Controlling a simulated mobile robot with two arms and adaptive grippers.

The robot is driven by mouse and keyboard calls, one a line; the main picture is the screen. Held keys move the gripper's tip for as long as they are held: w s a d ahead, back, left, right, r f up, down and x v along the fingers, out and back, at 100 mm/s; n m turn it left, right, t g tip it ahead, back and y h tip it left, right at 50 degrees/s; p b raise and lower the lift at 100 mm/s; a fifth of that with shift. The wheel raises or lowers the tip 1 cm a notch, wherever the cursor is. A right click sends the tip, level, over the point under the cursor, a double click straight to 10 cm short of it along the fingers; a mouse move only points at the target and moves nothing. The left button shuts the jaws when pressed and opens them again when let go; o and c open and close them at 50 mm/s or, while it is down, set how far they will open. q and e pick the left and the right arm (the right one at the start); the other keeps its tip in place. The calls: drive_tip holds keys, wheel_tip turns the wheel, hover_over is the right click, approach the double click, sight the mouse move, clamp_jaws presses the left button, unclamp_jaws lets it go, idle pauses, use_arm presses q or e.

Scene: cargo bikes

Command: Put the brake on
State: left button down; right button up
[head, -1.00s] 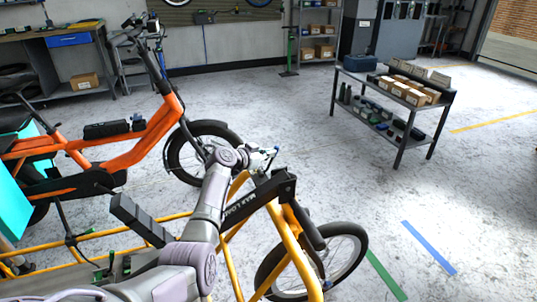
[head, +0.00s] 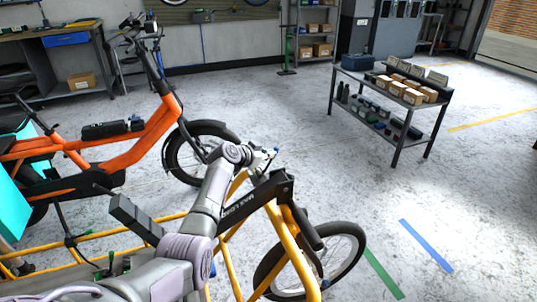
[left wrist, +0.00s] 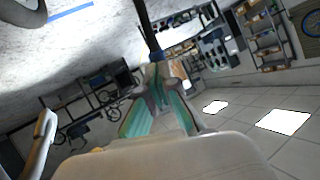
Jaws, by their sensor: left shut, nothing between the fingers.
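The yellow cargo bike (head: 285,240) stands in the lower middle of the head view, with a black head section (head: 262,198) and a front wheel. My left arm reaches over its frame from below. My left gripper (head: 268,157) is small and partly hidden by its own wrist, just behind the black head section. In the left wrist view its fingers (left wrist: 156,75) are shut and empty, with a dark bar (left wrist: 148,32) just beyond the tips. I cannot tell whether they touch. I cannot make out a brake lever. My right gripper is not in view.
An orange cargo bike (head: 140,145) stands at the left, close to my arm. A dark trolley (head: 395,115) with boxes and bottles stands at the back right. A workbench (head: 60,60) is at the back left. The floor between the bikes and the trolley is clear.

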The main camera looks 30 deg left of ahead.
use_arm(q)
drive_tip(key=v, duration=1.3)
drive_tip(key=shift+a+f, duration=0.15)
drive_tip(key=shift+a, duration=0.1)
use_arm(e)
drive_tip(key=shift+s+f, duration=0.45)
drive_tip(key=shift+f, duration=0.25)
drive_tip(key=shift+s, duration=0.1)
